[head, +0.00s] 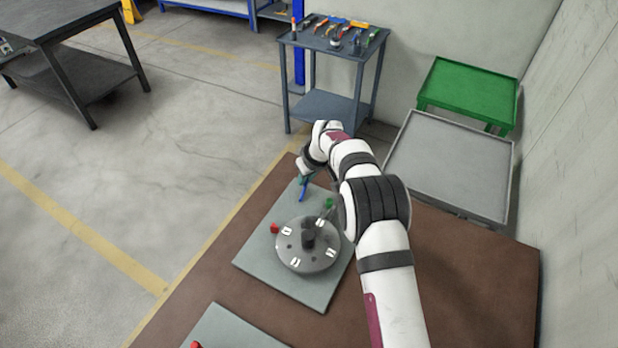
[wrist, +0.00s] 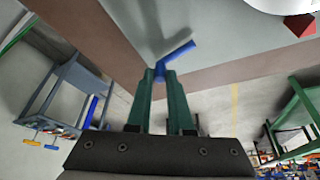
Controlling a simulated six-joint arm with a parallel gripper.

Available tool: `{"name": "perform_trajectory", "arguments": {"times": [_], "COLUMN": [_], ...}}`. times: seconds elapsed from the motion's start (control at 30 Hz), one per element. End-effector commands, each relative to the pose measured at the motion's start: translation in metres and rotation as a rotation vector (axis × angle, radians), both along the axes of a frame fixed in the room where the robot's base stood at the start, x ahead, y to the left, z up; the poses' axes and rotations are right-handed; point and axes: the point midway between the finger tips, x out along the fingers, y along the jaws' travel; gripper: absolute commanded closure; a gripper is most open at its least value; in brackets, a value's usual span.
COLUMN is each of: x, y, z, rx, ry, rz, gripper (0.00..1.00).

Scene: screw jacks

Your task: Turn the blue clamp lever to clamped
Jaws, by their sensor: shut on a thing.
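The blue clamp lever (head: 302,192) stands at the far corner of the grey plate (head: 263,262), behind the round grey disc (head: 290,262). In the wrist view the blue lever (wrist: 181,51) shows as a bar angled up to the right from my fingertips. My gripper (wrist: 161,76) has two green fingers, shut on the lever's near part. In the head view my gripper (head: 303,180) is small, at the lever's upper end. The lever's base is partly hidden by the fingers, and I cannot read a clamped mark.
Another grey plate (head: 235,330) lies nearer on the brown table (head: 460,280). My arm covers the plate's right side.

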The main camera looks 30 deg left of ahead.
Motion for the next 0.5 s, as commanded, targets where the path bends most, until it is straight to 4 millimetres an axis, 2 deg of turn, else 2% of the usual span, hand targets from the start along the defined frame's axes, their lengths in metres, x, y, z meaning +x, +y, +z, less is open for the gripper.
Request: {"name": "perform_trajectory", "arguments": {"times": [0.5], "x": [-0.008], "y": [0.02], "z": [0.0], "rx": [0.002], "ry": [0.001], "rz": [0.447], "gripper": [1.0]}}
